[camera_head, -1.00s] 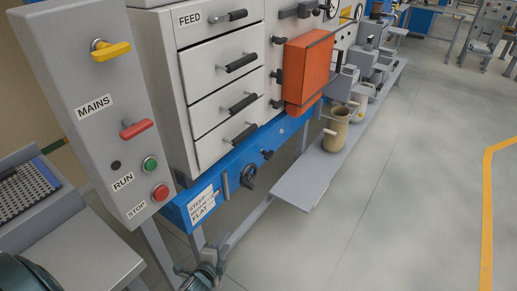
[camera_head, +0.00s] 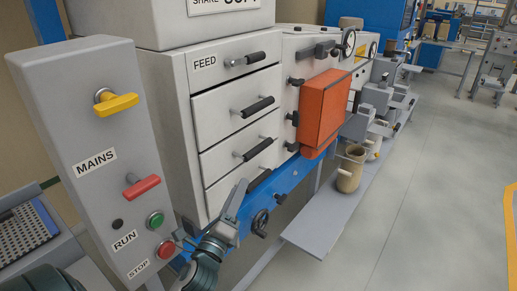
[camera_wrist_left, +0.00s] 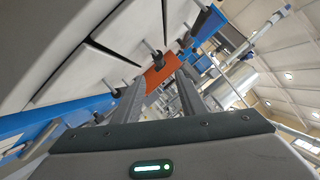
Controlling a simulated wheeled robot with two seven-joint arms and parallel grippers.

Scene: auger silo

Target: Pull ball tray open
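A pale grey cabinet has a stack of drawers with black bar handles; the top drawer (camera_head: 226,72) is labelled FEED. Below it are a second drawer (camera_head: 215,108), a third drawer (camera_head: 222,160) and a bottom drawer (camera_head: 216,196), all closed. No label reading ball tray is legible. My left gripper (camera_head: 240,190) is in front of the bottom drawer, by its partly hidden handle (camera_head: 259,180). In the left wrist view my left gripper (camera_wrist_left: 156,92) has its fingers apart with nothing clearly between them; drawer fronts and handles lie ahead, upper left. My right gripper is not in view.
A grey control box (camera_head: 85,120) with yellow and red levers and buttons stands left of the drawers. An orange box (camera_head: 322,108) sticks out to their right. A blue beam (camera_head: 285,180) with a handwheel (camera_head: 260,220) runs below. Open floor (camera_head: 410,220) lies to the right.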

